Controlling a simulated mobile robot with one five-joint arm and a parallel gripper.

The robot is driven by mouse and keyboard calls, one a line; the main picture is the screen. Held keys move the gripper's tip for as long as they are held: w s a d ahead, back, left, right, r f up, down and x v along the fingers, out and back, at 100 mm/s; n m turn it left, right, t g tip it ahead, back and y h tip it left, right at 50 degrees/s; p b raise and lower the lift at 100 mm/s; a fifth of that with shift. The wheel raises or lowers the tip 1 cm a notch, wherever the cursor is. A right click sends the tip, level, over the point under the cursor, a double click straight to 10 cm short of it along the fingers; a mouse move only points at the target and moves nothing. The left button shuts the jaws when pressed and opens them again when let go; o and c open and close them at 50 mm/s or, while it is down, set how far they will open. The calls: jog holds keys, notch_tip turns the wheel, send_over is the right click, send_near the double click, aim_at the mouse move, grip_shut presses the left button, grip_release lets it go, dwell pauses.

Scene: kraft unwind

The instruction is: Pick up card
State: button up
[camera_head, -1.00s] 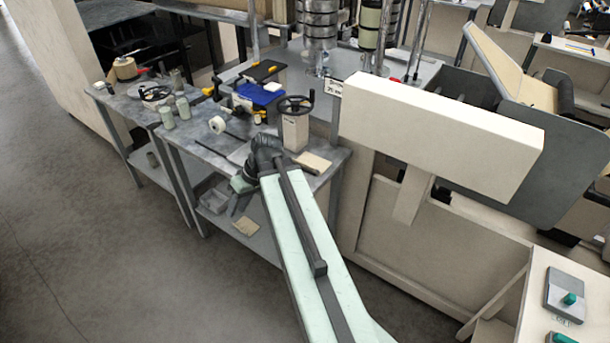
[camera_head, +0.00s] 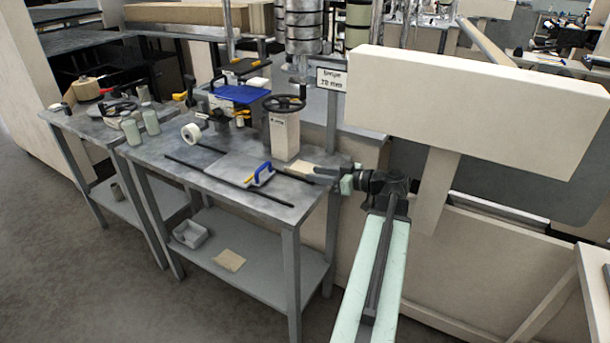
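Another tan card-like piece (camera_head: 229,260) lies on the table's lower shelf. I cannot tell which of the two is the task's card. My gripper (camera_head: 336,178) is at the table's right edge, just right of the upper card. It is seen side-on and small, so its opening is unclear. I see nothing held in it.
The handwheel post (camera_head: 284,128), a blue-handled tool (camera_head: 260,174), long black rods (camera_head: 225,185) and a white roll (camera_head: 191,133) stand or lie on the table. A large beige beam (camera_head: 465,110) rises behind my arm.

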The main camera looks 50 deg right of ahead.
aim_at(302, 173)
jog(key=b+x, duration=0.1)
jog(key=x, duration=0.5)
jog(key=shift+a+f, duration=0.1)
jog(key=shift+f, duration=0.05)
grip_shut()
